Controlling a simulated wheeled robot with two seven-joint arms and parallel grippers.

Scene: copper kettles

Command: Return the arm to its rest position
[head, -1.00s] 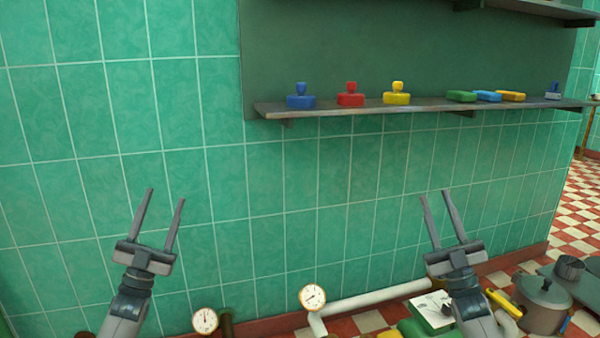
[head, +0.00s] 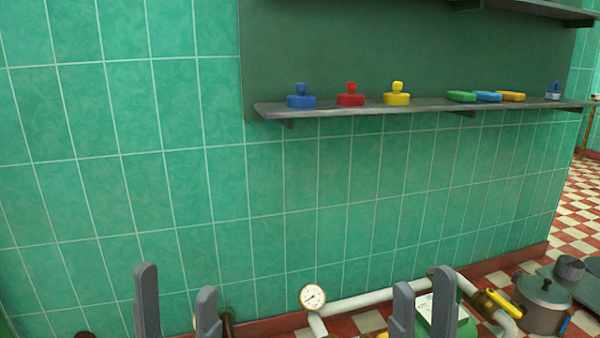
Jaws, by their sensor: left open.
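My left gripper (head: 177,279) is at the bottom of the head view, left of centre. Its two grey fingers point up and stand apart with nothing between them. My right gripper (head: 423,277) is at the bottom, right of centre. Its fingers are also apart, and it appears to hold nothing. Both grippers are well below the shelf (head: 340,110). The arms behind the fingers are out of the picture.
Blue (head: 301,101), red (head: 350,100) and yellow (head: 397,98) knobbed pieces stand on the shelf, with flat coloured blocks (head: 488,96) further right. A gauge (head: 312,297), white pipe (head: 370,300) and lidded pot (head: 542,303) are low down. The tiled wall (head: 200,180) is bare.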

